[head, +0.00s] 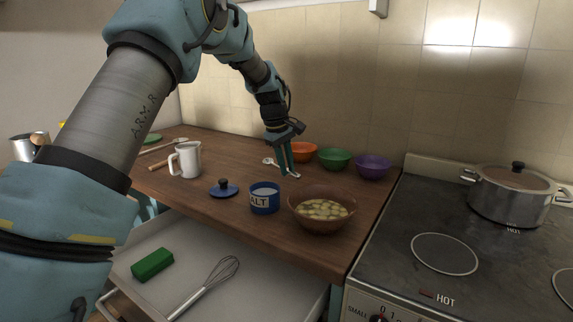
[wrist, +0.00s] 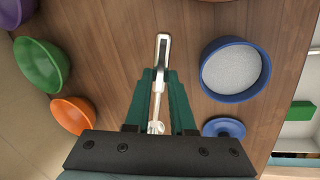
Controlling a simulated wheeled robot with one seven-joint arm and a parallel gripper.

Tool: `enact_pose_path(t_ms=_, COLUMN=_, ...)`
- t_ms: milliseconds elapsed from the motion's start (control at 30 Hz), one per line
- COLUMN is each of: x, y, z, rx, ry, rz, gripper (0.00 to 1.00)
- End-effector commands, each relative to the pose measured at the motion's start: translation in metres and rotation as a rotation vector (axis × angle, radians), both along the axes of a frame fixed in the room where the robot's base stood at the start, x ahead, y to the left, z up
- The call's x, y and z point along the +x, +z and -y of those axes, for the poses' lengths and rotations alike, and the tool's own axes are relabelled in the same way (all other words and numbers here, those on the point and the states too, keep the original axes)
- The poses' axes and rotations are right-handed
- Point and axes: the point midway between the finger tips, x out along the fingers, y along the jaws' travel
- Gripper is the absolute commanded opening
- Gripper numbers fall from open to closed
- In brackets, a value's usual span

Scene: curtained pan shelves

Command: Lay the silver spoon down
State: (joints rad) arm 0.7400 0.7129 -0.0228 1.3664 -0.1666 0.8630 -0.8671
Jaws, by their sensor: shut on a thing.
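My gripper (head: 289,170) points down over the wooden counter, between the salt pot and the coloured bowls. In the wrist view its green fingers (wrist: 161,85) are shut on the silver spoon (wrist: 162,52), which runs lengthwise between them. One end sticks out past the fingertips and the other shows near the palm. In the head view one end of the spoon (head: 268,161) shows just left of the fingers. The spoon is low over the counter (head: 230,163); I cannot tell whether it touches the wood.
The blue salt pot (head: 264,204) stands near the gripper, its blue lid (head: 223,188) beside it. Orange (head: 302,152), green (head: 335,159) and purple (head: 373,167) bowls line the back. A brown bowl (head: 322,224) of food stands right. An open drawer (head: 245,278) is below.

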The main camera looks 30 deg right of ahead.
Motion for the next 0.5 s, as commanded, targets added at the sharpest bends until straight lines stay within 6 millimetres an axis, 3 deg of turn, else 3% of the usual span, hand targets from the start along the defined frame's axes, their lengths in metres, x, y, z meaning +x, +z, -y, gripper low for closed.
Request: enact_pose_path(t_ms=500, x=0.000, y=-0.047, z=0.000, rx=0.000, ry=0.000, rz=0.000, gripper=0.00)
